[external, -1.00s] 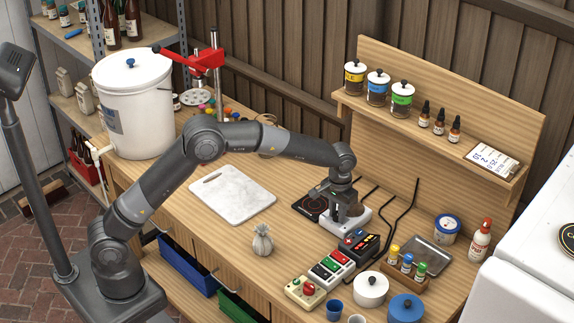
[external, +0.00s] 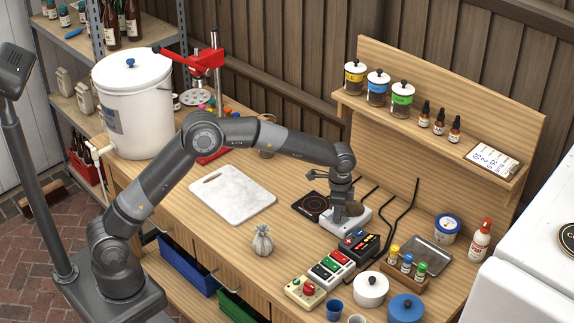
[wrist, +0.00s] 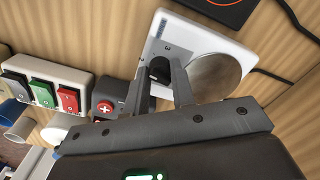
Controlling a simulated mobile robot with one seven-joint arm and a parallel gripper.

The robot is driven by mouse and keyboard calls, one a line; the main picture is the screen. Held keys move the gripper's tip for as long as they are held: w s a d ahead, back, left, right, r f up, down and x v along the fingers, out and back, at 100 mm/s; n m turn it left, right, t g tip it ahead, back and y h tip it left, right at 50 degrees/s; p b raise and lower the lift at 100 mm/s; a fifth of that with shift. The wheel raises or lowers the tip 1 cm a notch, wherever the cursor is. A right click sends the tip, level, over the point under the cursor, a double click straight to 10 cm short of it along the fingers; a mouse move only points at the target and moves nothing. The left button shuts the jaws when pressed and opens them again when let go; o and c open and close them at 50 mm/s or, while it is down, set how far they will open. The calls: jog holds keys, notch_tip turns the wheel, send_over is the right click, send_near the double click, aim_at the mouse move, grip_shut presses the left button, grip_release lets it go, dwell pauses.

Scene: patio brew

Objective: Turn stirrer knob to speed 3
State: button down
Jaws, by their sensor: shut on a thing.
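The stirrer is a white box (external: 358,221) with a round grey plate, toward the right of the bench. In the wrist view, the stirrer (wrist: 228,48) lies tilted across the top, with its plate (wrist: 213,78) facing me. Its dark knob (wrist: 160,69) sits at one end of the box. My gripper (wrist: 160,76) points down and its two fingers are shut on the knob, one on each side. In the external view my gripper (external: 341,212) hides the knob.
A black hot plate (external: 312,206) lies just left of the stirrer. A dark box with buttons (external: 359,244) and a switch strip (external: 330,268) stand close in front. Black cables run behind. A white board (external: 233,194) lies further left.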

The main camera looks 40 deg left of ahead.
jog(key=m, duration=0.4)
jog(key=shift+m, duration=0.3)
jog(key=m, duration=0.3)
jog(key=shift+m, duration=0.4)
jog(key=m, duration=0.4)
jog(key=shift+m, duration=1.8)
jog(key=c, duration=1.2)
grip_release()
